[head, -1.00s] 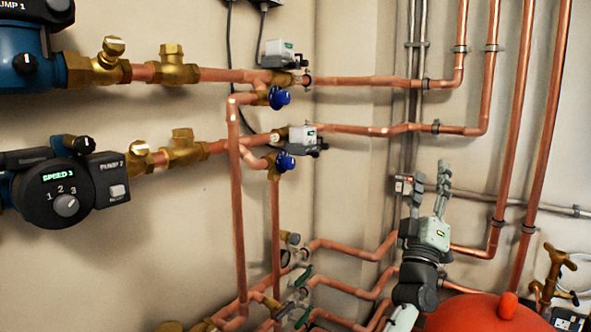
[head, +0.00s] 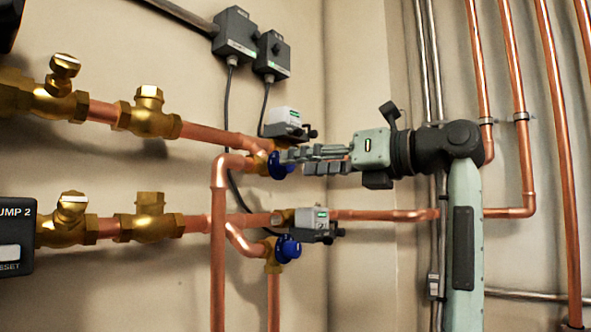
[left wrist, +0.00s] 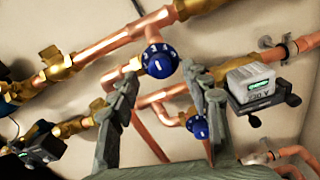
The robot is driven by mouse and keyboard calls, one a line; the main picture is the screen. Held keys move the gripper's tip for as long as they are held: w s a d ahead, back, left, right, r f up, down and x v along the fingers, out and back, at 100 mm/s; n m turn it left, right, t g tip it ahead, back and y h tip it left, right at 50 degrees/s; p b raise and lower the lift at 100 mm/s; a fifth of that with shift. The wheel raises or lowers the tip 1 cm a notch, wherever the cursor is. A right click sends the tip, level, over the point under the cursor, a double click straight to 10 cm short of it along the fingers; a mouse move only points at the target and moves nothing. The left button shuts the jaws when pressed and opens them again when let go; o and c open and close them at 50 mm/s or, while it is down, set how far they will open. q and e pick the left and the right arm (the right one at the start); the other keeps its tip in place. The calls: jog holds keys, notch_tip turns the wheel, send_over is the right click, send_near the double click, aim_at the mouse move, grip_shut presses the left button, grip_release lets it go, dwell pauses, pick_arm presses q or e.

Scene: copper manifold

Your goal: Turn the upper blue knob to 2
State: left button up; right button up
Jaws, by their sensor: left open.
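The upper blue knob (head: 279,165) sits on a brass valve below the upper copper line. My left gripper (head: 296,161) reaches it from the right, its fingertips at the knob and partly covering it. In the left wrist view, the upper blue knob (left wrist: 160,60) faces the camera, with white figures on its rim and a white bar low on its face. The figures are too small to read surely. My left gripper (left wrist: 167,80) is open, its fingers apart on either side of the knob's lower part. Contact cannot be told. My right gripper is out of view.
The lower blue knob (head: 288,249) sits below, and also shows between the fingers in the left wrist view (left wrist: 198,127). Grey-white actuators (head: 284,122) (head: 314,222) are close by. Copper pipes (head: 218,240) run around the valves. Dark boxes (head: 236,36) hang on the wall above.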

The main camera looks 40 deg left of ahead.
pick_arm(q)
jog(key=shift+s+a, duration=0.1)
jog(key=shift+a, duration=1.2)
grip_shut()
